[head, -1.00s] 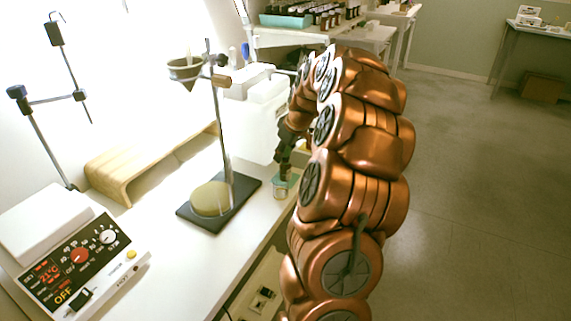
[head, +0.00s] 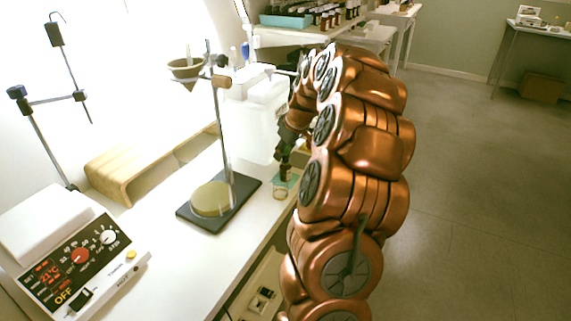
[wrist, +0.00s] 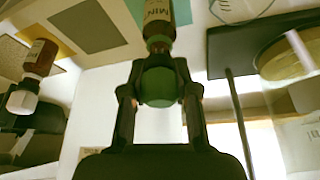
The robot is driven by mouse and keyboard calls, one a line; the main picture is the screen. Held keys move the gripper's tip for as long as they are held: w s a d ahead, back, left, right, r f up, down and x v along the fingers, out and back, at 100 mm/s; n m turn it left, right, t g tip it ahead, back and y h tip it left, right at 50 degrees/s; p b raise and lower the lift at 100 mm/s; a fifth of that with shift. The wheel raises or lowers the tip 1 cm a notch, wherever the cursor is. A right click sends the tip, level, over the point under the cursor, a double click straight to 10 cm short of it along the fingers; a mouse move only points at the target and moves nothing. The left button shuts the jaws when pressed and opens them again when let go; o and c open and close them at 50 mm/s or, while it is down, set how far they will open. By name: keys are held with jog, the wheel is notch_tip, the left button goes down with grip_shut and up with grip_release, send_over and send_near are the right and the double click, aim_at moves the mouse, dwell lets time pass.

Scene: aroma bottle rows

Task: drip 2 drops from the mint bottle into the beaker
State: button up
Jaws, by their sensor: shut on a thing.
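My gripper (wrist: 158,90) is shut on the green cap end of the mint bottle (wrist: 160,14), a brown bottle with a partly visible label reading "MIN". The bottle points away from the wrist camera; its tilt is hard to tell. In the head view my gripper (head: 285,172) is low over the bench's right edge, with the bottle mostly hidden. A small clear glass vessel, likely the beaker (head: 280,192), stands just below it. A clear glass outline, perhaps the same beaker (wrist: 238,12), shows at the top right of the wrist view.
A stand with a dark base (head: 240,204) and a round tan disc (head: 211,199) is left of my gripper. A hotplate (head: 75,265) is at front left. Another brown bottle with a white cap (wrist: 24,100) shows in the wrist view. A large white container (head: 250,120) stands behind.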

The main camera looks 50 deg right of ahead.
jog(key=shift+r+p, duration=0.9)
jog(key=shift+r, duration=3.2)
